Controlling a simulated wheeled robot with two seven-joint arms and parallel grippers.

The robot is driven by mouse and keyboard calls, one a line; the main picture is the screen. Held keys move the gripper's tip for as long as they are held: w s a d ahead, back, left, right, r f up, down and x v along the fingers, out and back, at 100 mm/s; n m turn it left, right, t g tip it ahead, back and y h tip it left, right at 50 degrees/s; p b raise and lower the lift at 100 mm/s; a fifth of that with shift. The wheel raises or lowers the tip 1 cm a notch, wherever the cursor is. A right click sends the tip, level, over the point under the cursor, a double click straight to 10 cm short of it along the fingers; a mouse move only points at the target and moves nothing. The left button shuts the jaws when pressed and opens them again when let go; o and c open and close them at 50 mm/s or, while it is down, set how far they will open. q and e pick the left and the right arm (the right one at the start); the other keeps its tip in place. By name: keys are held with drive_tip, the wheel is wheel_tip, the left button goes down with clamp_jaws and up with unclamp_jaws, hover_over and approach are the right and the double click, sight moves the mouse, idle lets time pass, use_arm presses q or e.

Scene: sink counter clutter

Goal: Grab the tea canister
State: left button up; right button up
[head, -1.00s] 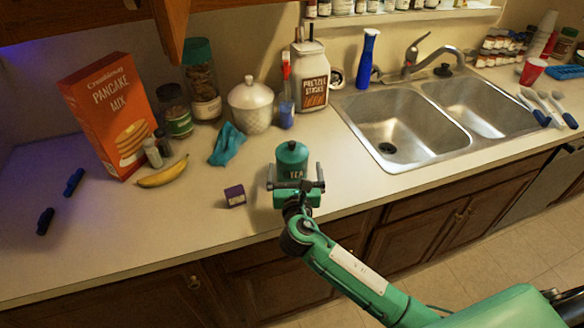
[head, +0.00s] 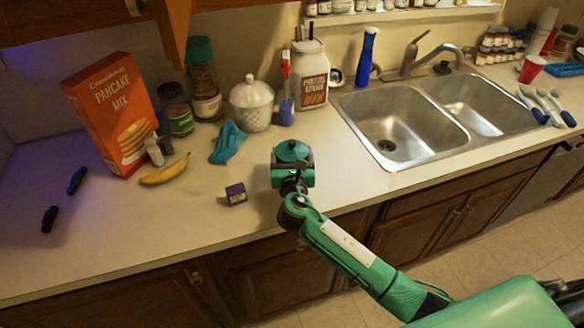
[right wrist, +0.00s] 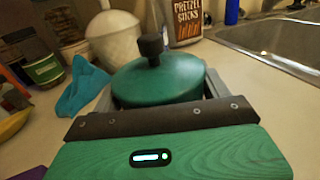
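The tea canister (head: 291,151) is a green, round tin with a dark knob on its lid. It stands upright near the counter's front edge, left of the sink. My right gripper (head: 292,170) is level with it, with one finger on each side. In the right wrist view the canister's lid (right wrist: 160,80) fills the space between the grey fingers, which lie close against its sides. The gripper looks shut on it. Its lower body and label are hidden by the gripper. My left gripper is not in view.
A small purple box (head: 235,193) lies left of the gripper. A teal cloth (head: 228,143), a white lidded jar (head: 252,108) and a pretzel sticks jar (head: 311,75) stand behind. A banana (head: 165,172) lies left. The sink (head: 390,125) is to the right.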

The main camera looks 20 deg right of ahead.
drive_tip(key=c, duration=1.1)
